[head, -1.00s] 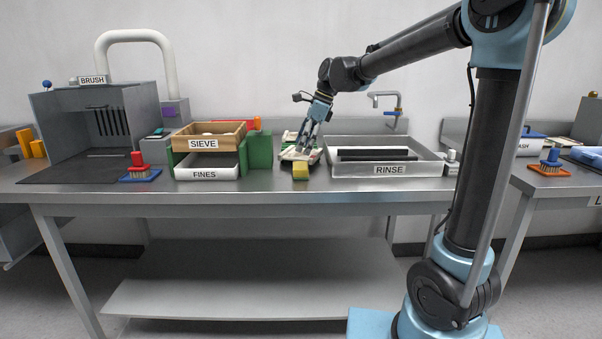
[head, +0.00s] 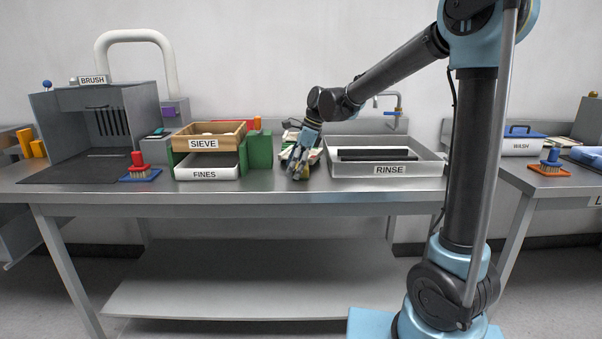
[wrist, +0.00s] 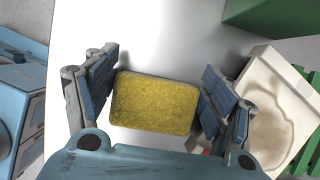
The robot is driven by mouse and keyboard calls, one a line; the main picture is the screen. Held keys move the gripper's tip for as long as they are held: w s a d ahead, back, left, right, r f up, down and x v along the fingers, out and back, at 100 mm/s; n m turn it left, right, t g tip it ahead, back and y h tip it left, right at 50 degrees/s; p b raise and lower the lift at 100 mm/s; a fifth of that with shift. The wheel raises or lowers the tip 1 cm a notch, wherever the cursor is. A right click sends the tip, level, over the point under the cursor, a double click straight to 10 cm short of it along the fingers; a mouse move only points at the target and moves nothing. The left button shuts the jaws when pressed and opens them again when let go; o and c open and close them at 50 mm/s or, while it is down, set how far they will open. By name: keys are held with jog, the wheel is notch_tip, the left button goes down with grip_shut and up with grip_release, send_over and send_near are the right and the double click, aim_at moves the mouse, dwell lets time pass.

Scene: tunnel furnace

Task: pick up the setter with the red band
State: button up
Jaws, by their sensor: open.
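My gripper (head: 297,174) points down at the bench between the sieve stand and the rinse tray. In the wrist view my gripper (wrist: 158,98) is open, with a yellow sponge (wrist: 154,102) lying between its fingers; I cannot tell whether they touch it. A cream setter-like slab (wrist: 262,112) with a brownish stain lies to the right, outside the right finger, beside green slats. A small bit of red shows near that finger, but I cannot tell whether it is the band. In the head view my gripper hides most of the pale pieces (head: 314,157) behind it.
The rinse tray (head: 335,170) stands close on the right. The sieve (head: 240,130) sits above the white fines tray (head: 207,174) on the left, with a green block (head: 260,150) beside it. The bench's front strip is clear.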

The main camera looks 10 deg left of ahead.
jog(key=c, duration=0.4)
jog(key=shift+r, duration=0.15)
